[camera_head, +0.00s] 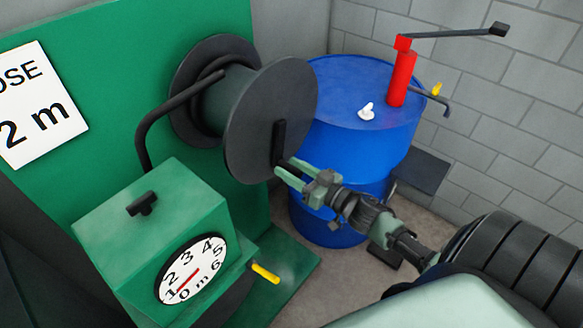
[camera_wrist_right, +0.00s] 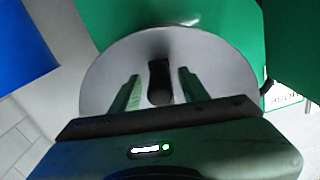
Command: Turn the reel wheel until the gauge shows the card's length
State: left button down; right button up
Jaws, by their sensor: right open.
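The reel wheel is a dark grey disc (camera_head: 255,115) on a green panel, with a black crank handle (camera_head: 279,142) standing out from its face. My right gripper (camera_head: 287,171) is open at the lower right of the disc. In the right wrist view the handle (camera_wrist_right: 160,80) shows between the two spread fingers of that gripper (camera_wrist_right: 160,88), with gaps on both sides. The round white gauge (camera_head: 190,268) is marked 0 to 6 m; its red needle seems to point low left, between 0 and 1. The card (camera_head: 40,105) reads "2 m". My left gripper is out of view.
A black hose (camera_head: 150,125) curves from reel to box. A blue drum (camera_head: 365,125) with a red pump (camera_head: 402,78) stands behind my right gripper.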

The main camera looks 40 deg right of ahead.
grip_shut()
dwell(1.4)
